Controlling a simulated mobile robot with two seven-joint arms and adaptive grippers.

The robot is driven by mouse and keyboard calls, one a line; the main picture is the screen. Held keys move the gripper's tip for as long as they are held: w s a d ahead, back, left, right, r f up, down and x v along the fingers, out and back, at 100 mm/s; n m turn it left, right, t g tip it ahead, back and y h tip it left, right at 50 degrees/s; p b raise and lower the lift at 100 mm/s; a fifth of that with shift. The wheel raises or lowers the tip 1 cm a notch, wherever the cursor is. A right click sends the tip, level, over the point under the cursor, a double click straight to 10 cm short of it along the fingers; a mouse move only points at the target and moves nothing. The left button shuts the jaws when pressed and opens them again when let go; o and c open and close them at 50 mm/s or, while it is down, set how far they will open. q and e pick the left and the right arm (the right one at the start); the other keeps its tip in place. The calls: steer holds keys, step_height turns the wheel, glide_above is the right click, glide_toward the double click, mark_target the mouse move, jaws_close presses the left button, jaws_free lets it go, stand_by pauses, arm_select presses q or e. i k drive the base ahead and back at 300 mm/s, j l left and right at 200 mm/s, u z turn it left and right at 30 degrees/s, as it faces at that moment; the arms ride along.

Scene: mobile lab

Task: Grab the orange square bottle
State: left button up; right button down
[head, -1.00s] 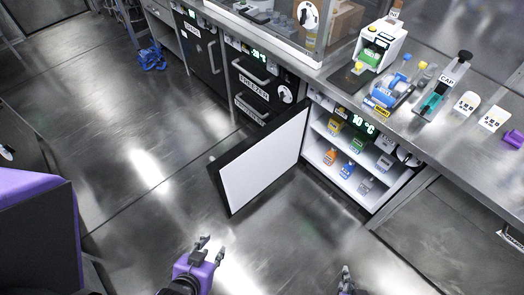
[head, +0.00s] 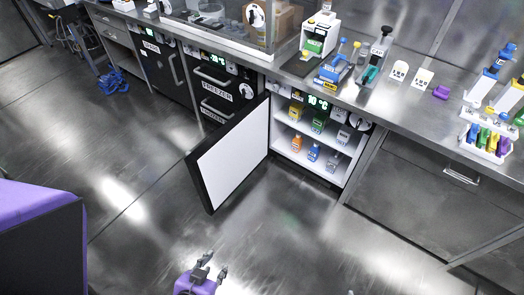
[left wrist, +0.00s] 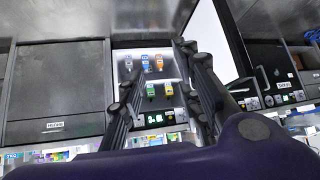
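The orange square bottle (head: 297,144) stands on the lower shelf of the open fridge (head: 331,175), at the left end of a row with a blue and a grey bottle. In the left wrist view, which is upside down, the orange bottle (left wrist: 159,62) shows between the fingers, some way beyond them. My left gripper (head: 210,264) is open and empty above the floor, in front of the fridge and well apart from the bottle. Only a tiny tip of my right gripper (head: 350,292) shows at the bottom edge; its state is hidden.
The fridge door (head: 233,158) stands open to the left of the shelves. A green bottle (head: 319,119) and others stand on the upper shelf. The bench (head: 410,103) above holds lab devices. The floor before the fridge is clear.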

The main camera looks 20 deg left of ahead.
mark_target(297, 140)
steer(key=j+z, duration=0.15)
steer(key=z, duration=1.45)
steer(key=k+j, duration=0.15)
steer(key=j, duration=0.4)
steer(key=k+j, duration=0.1)
steer(key=j, duration=0.45)
steer(key=k+j, duration=0.15)
steer(key=j, duration=0.35)
steer(key=k+j, duration=0.1)
steer(key=j, duration=0.45)
steer(key=k+j, duration=0.15)
steer(key=j, duration=0.4)
steer(key=k+j, duration=0.1)
steer(key=j, duration=0.45)
steer(key=k+j, duration=0.15)
steer(key=j, duration=0.4)
steer(key=k+j+z, duration=0.1)
steer(key=j, duration=0.45)
steer(key=i+l+u, duration=0.15)
steer(key=l+u, duration=0.2)
steer(key=l, duration=0.35)
steer(key=l+u, duration=0.3)
steer(key=l, duration=0.4)
steer(key=l+u, duration=0.35)
steer(key=l, duration=0.4)
steer(key=i+l, duration=0.05)
